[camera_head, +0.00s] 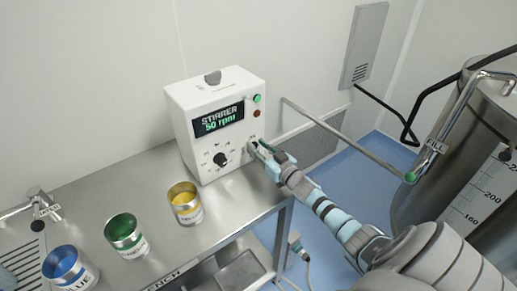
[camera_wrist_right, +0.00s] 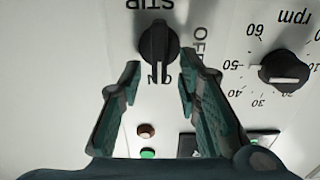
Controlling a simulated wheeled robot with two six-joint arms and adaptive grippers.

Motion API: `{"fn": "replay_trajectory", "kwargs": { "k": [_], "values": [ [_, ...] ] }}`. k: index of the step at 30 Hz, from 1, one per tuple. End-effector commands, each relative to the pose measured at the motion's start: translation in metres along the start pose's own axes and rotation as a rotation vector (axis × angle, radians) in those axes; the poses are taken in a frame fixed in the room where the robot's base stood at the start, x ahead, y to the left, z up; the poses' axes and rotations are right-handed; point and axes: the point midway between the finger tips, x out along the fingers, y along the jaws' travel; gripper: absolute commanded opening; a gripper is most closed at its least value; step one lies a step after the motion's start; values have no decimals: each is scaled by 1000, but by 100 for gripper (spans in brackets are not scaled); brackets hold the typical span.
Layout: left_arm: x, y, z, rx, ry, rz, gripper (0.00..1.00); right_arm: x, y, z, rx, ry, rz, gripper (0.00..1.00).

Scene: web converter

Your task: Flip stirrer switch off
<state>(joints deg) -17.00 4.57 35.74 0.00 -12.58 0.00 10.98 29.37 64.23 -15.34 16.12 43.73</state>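The white stirrer box (camera_head: 215,125) stands on the bench, its display (camera_head: 218,119) reading "STIRRER 50 rpm". In the right wrist view, which shows the panel upside down, the black stirrer switch (camera_wrist_right: 158,52) has its white pointer line toward "ON"; "OFF" is printed to its right. My right gripper (camera_wrist_right: 160,72) is open, with one finger on each side of the switch's lower part and visible gaps to it. In the head view the right gripper (camera_head: 260,150) is at the panel's lower right and hides the switch.
A black rpm dial (camera_head: 220,159) sits left of the gripper. A green lamp (camera_head: 257,98) and a brown-red lamp (camera_head: 257,113) are above. Yellow (camera_head: 186,208), green (camera_head: 125,240) and blue (camera_head: 68,268) cans stand on the bench. A steel tank (camera_head: 450,160) with a fill pipe stands right.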

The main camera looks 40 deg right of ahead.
Motion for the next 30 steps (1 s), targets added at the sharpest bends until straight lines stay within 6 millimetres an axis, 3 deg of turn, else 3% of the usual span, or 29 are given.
{"fn": "replay_trajectory", "kwargs": {
  "k": [4, 10, 23, 30],
  "values": [
    [0, 0, 4, 0, -6, 0, 0, 0, 0, 0, 0, 0, 0, 31],
    [0, 0, 4, 0, -8, 0, 0, 0, 0, 0, -1, 0, -1, 0],
    [1, 0, 5, 0, -8, 0, 0, 0, -1, 1, -38, 0, -1, 0],
    [3, 0, 5, 0, -8, 0, 0, 0, -4, 1, -163, 0, -2, 0]
  ]
}}
